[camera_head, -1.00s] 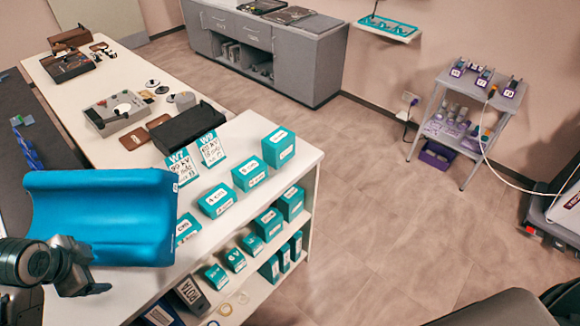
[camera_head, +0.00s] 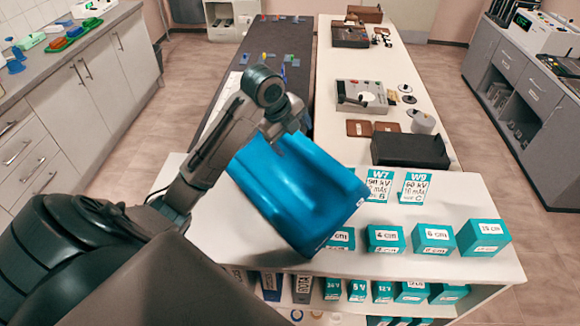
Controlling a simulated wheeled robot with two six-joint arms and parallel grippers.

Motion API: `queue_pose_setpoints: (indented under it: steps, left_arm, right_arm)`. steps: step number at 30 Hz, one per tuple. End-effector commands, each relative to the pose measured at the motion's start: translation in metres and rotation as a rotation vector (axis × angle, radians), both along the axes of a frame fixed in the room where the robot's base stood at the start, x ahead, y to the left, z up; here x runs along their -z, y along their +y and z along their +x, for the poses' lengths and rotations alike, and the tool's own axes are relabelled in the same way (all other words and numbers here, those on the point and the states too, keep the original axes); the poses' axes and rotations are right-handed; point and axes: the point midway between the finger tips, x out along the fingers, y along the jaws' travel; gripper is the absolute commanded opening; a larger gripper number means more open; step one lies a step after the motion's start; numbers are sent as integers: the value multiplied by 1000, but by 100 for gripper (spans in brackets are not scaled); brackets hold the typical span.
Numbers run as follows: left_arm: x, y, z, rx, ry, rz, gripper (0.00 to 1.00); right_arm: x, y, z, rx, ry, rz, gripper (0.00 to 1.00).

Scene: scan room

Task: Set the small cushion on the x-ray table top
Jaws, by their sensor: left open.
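The small cushion (camera_head: 300,190) is a glossy blue block with a curved top. It appears to lie tilted on the white counter, left of the teal boxes. My left gripper (camera_head: 284,132) is at its upper edge with its jaws open. The fingertips overlap the cushion in the picture, and I cannot tell whether they touch it. A long dark table top (camera_head: 275,42), probably the x-ray table top, runs away behind the cushion. Its near part is hidden by my arm and the cushion. My right gripper is not in view.
Small coloured items lie on the dark top. Cabinets (camera_head: 100,85) stand left, with clear floor (camera_head: 195,75) between.

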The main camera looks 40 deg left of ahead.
Motion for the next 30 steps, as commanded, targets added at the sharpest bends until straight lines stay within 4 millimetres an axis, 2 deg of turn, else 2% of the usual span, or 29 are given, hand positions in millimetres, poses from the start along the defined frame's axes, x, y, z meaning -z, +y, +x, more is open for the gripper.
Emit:
queue_pose_setpoints:
  steps: [5, 12, 18, 25, 30]
  left_arm:
    - [10, -1, 6, -1, 0, -2, 83]
    - [30, -2, 24, -1, 3, -3, 83]
    - [52, -3, 32, -2, 0, -1, 83]
    - [54, -3, 33, -2, -1, 1, 83]
    - [53, -3, 33, -1, -1, 0, 49]
  right_arm:
    - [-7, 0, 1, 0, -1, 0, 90]
    - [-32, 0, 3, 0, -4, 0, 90]
    - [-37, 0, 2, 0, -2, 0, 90]
    - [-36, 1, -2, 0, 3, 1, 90]
    - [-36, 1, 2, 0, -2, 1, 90]
